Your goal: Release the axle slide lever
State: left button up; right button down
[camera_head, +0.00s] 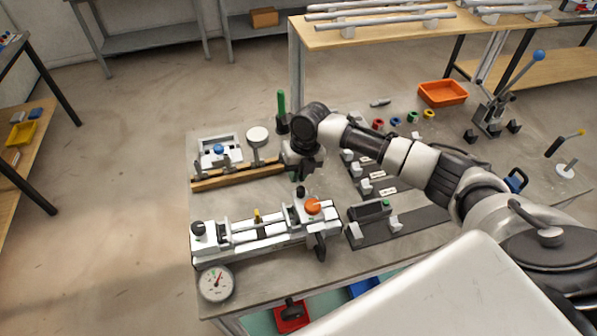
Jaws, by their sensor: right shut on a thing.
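A white axle fixture (265,238) with a long rod lies at the front left of the grey bench. It has an orange knob (313,206) at its right end and a dark handle (319,246) hanging at its front. My right gripper (297,176) points down just behind the right end of this fixture. It is shut on a small dark part, largely hidden by the gripper; I cannot tell for sure whether this is the slide lever. My left gripper is not in view.
A round gauge (215,283) sits at the bench's front left corner. An upright green handle (281,103) stands behind my right gripper. Dark fixtures (372,210) lie to the right under my arm. An orange bin (442,93) stands at the back.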

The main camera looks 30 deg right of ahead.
jog(key=c, duration=1.5)
grip_release()
jog(key=shift+w+a+r, duration=0.1)
jog(key=shift+a, duration=0.15)
jog(key=shift+o, duration=0.2)
notch_tip(320, 180, up, 11)
jog(key=d+b, duration=0.2)
jog(key=shift+f, duration=0.2)
